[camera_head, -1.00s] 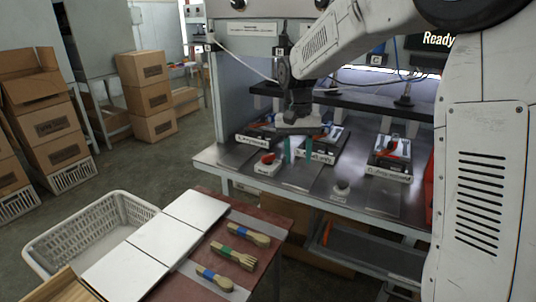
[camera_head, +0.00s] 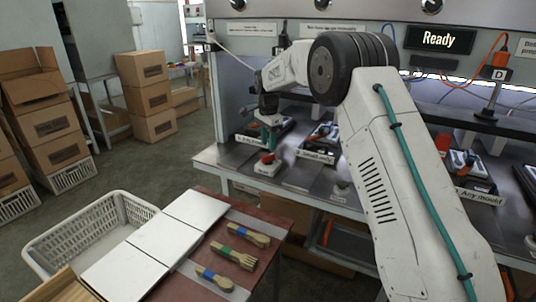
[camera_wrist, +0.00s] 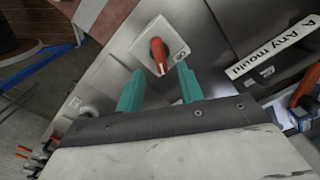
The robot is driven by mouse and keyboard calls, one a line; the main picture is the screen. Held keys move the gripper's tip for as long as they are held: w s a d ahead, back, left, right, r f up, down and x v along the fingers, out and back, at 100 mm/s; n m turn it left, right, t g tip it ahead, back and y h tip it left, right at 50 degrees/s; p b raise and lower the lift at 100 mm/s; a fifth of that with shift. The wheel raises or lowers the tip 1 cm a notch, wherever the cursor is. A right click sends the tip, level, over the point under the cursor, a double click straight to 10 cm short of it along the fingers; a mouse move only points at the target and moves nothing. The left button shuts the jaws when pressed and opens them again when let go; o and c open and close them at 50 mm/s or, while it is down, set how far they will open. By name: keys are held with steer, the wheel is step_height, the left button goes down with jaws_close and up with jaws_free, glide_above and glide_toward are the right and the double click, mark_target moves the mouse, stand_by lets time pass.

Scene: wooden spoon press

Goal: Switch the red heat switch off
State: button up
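The red heat switch (camera_wrist: 158,54) is a red knob on a pale square plate (camera_wrist: 172,34) in the wrist view. In the head view the red knob (camera_head: 268,158) sits near the front left of the steel press bench. My gripper (camera_wrist: 160,80) has two teal fingers that stand apart, with nothing between them. The knob lies just beyond the fingertips, roughly centred between them, and I see no contact. In the head view my gripper (camera_head: 268,138) points down close above the switch.
A mould station labelled "Any mould" (camera_wrist: 272,46) lies right of the switch in the wrist view. The press display (camera_head: 440,39) reads "Ready". A red table (camera_head: 225,245) with wooden utensils and a white basket (camera_head: 95,225) stand at front left.

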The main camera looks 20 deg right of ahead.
mark_target(268, 155)
steer(key=shift+f, duration=2.75)
jaws_close()
